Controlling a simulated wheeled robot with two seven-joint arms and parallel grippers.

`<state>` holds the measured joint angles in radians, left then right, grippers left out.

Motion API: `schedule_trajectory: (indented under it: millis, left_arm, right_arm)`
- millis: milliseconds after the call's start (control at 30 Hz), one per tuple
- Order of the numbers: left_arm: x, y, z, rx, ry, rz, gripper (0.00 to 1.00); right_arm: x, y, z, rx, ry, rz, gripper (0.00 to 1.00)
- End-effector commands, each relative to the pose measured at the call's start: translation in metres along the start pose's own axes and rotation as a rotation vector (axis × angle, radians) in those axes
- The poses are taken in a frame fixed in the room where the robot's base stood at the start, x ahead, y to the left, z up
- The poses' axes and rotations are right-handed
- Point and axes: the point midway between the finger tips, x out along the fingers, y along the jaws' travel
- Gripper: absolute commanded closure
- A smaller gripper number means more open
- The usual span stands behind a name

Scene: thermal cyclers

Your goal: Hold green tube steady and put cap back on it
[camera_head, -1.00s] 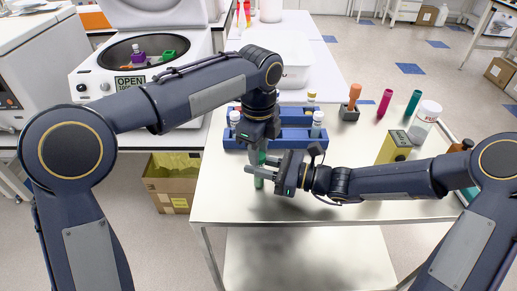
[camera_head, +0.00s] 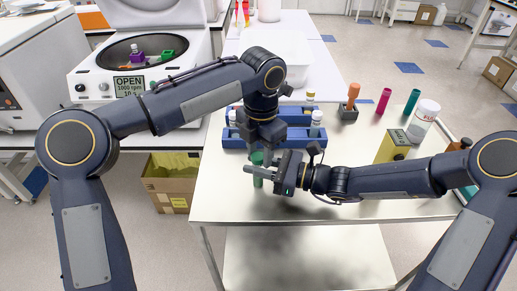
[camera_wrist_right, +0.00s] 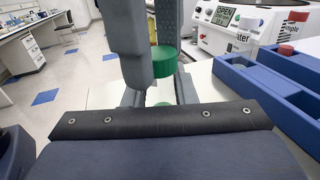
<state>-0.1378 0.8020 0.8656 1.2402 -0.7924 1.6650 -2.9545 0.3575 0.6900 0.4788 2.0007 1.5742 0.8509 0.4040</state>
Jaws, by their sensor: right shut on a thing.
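The green tube (camera_head: 258,182) stands upright over the near left part of the metal cart top. My right gripper (camera_head: 262,173) reaches in from the right and is shut on the tube. In the right wrist view a small green bit of the tube (camera_wrist_right: 162,104) shows between its fingers, mostly hidden by the palm. My left gripper (camera_head: 263,154) points straight down above the tube. The green cap (camera_wrist_right: 165,62) is between its fingers, with a visible gap below it; it also shows in the head view (camera_head: 257,157).
A blue rack (camera_head: 290,138) with several capped tubes is just behind the grippers. A small dark holder with an orange tube (camera_head: 353,95), pink and teal tubes, a yellow box (camera_head: 393,147) and a white-lidded jar (camera_head: 424,118) stand to the right. The cart's front is clear.

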Motion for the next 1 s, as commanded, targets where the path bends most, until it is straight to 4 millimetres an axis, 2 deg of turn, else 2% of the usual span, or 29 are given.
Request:
schedule_trajectory:
  millis: [33,133,467,800,1000]
  left_arm:
    - [0.002,-0.003,0.0,0.006,0.002,-0.004,0.6]
    - [0.002,-0.002,0.0,0.004,0.002,-0.003,0.47]
    - [-0.003,-0.001,0.001,-0.001,-0.001,-0.001,0.46]
    - [-0.055,-0.002,0.001,0.001,-0.003,-0.003,0.46]
    - [-0.072,-0.002,0.001,0.001,0.0,-0.003,0.46]
  right_arm:
    - [0.001,0.0,0.001,-0.001,-0.002,0.001,1.0]
    - [0.001,0.0,0.001,-0.001,-0.002,0.001,1.0]
    - [0.0,0.0,0.001,0.0,-0.002,0.0,1.0]
    - [0.0,0.0,0.0,0.0,-0.002,0.0,1.0]
    - [0.0,0.0,0.0,0.0,-0.002,0.0,1.0]
